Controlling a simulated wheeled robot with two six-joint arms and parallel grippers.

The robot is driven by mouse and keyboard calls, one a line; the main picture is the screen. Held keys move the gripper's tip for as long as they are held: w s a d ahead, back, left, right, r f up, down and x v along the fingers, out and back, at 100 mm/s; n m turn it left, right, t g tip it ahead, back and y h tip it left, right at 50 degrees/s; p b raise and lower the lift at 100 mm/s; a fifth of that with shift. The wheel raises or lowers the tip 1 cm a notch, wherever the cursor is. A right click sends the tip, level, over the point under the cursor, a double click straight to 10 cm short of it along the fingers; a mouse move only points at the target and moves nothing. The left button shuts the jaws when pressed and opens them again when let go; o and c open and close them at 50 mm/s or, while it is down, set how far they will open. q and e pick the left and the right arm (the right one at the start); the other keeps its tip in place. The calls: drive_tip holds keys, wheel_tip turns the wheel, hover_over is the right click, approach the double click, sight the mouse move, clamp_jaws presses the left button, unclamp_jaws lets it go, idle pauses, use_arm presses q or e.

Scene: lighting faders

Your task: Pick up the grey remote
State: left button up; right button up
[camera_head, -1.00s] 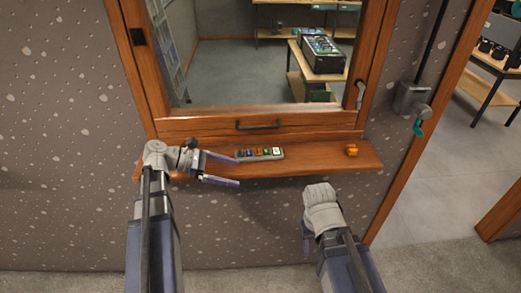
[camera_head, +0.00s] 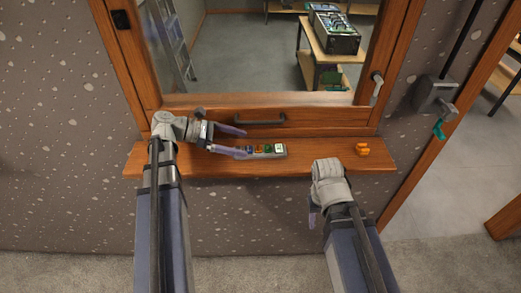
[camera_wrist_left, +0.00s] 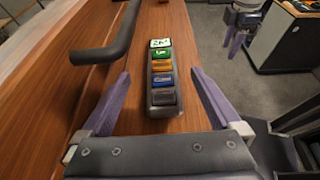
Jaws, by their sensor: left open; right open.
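The grey remote (camera_head: 265,151) with coloured buttons lies flat on the wooden ledge (camera_head: 325,160) below the window. In the left wrist view the remote (camera_wrist_left: 163,106) lies lengthwise, its near end between the purple fingers. My left gripper (camera_head: 236,143) is open, and its fingers point right at the remote's left end. In the left wrist view the left gripper (camera_wrist_left: 160,88) shows a gap on both sides of the remote. My right gripper (camera_head: 314,208) is in front of and below the ledge, apart from the remote; its fingers are partly hidden by the wrist.
A dark handle bar (camera_head: 259,122) sits on the window frame just behind the remote; it also shows in the left wrist view (camera_wrist_left: 107,40). A small orange object (camera_head: 362,149) stands toward the ledge's right end. The ledge between it and the remote is clear.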

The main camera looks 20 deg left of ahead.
sight(261, 148)
use_arm(q)
drive_tip(key=shift+b+x, duration=0.35)
drive_tip(key=shift+x, duration=0.9)
drive_tip(key=shift+d+f, duration=0.1)
drive_tip(key=shift+f, duration=0.05)
drive_tip(key=b+x, duration=0.2)
drive_tip(key=x, duration=0.2)
drive_tip(key=shift+d+f, duration=0.25)
drive_tip(key=shift+d, duration=0.05)
clamp_jaws()
use_arm(e)
wheel_tip(261, 148, down, 3)
drive_tip(key=shift+f, duration=0.1)
use_arm(q)
drive_tip(key=shift+r, duration=0.3)
use_arm(e)
drive_tip(key=shift+r, duration=0.2)
